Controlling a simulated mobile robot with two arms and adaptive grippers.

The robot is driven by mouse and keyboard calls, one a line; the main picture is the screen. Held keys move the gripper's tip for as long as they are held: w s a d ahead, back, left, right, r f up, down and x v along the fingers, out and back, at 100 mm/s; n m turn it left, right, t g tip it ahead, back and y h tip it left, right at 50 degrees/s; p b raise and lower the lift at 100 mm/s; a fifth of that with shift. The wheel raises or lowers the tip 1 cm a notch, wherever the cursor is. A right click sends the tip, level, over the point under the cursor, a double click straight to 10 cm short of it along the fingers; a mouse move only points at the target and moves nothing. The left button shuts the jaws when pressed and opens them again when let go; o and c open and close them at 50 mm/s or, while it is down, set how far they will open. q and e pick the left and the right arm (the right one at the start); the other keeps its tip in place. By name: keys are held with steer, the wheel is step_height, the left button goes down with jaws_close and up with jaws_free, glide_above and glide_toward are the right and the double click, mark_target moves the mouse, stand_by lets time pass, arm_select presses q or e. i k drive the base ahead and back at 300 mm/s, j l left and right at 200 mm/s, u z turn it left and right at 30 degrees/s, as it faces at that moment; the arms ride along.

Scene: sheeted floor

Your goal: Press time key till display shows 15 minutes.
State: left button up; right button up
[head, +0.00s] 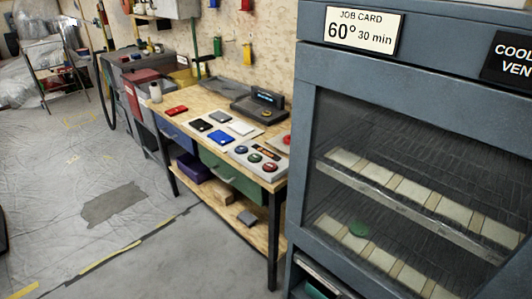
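No time key can be made out for certain. A grey panel (258,160) with several round coloured buttons and a small dark window lies at the near end of the wooden workbench; its markings are too small to read. A blue-grey cabinet (420,78) with a glazed front stands at the right. Its job card (362,30) reads 60° 30 min. Neither of my grippers is in view.
The workbench (180,97) carries black, blue, white and red flat items. The bench legs and cabinet corner are close together. Open sheeted floor (60,190) lies at the left, with a grey patch (112,204).

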mark_target(241, 149)
steer(key=i+z, duration=0.1)
steer(key=i, duration=0.55)
steer(key=i+j+z, duration=0.15)
steer(key=i, duration=0.5)
